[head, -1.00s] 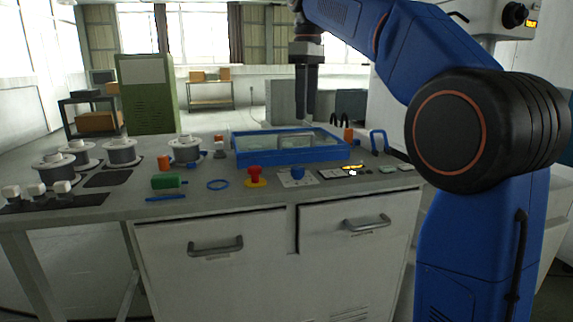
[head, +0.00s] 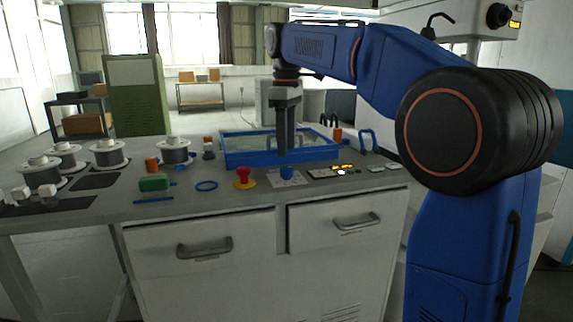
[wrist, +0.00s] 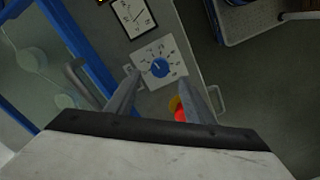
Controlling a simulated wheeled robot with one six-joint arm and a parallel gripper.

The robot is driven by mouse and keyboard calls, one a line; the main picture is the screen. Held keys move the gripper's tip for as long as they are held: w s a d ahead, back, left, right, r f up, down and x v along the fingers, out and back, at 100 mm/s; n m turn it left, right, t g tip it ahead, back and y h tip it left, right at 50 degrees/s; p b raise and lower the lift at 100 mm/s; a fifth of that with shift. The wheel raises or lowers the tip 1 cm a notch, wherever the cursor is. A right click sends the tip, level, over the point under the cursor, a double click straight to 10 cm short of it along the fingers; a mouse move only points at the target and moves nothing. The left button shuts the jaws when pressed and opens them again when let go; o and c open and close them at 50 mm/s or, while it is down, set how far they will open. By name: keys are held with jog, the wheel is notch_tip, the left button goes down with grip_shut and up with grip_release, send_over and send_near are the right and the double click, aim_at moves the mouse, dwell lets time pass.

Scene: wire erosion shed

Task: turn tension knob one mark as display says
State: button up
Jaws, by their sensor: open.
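The blue tension knob (head: 287,173) sits on a white dial plate (head: 290,184) near the bench's front edge. In the wrist view the knob (wrist: 160,68) shows a pointer line, with printed marks around it too small to read. A dark-framed white gauge (wrist: 133,15) with a needle lies beside the plate. My gripper (head: 283,152) points down over the knob; in the wrist view its open fingers (wrist: 158,84) are spread around the knob's line of sight, apart from it and empty. An amber-lit display (head: 514,24) is at upper right, its text unreadable.
A red button (head: 244,176) on a yellow base stands just left of the knob. A blue-framed tray (head: 240,160) lies behind it.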

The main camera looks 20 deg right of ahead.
aim_at(287, 168)
notch_tip(287, 168, down, 6)
jog(key=shift+f, duration=0.25)
jog(key=shift+c, duration=0.2)
jog(key=c, duration=1)
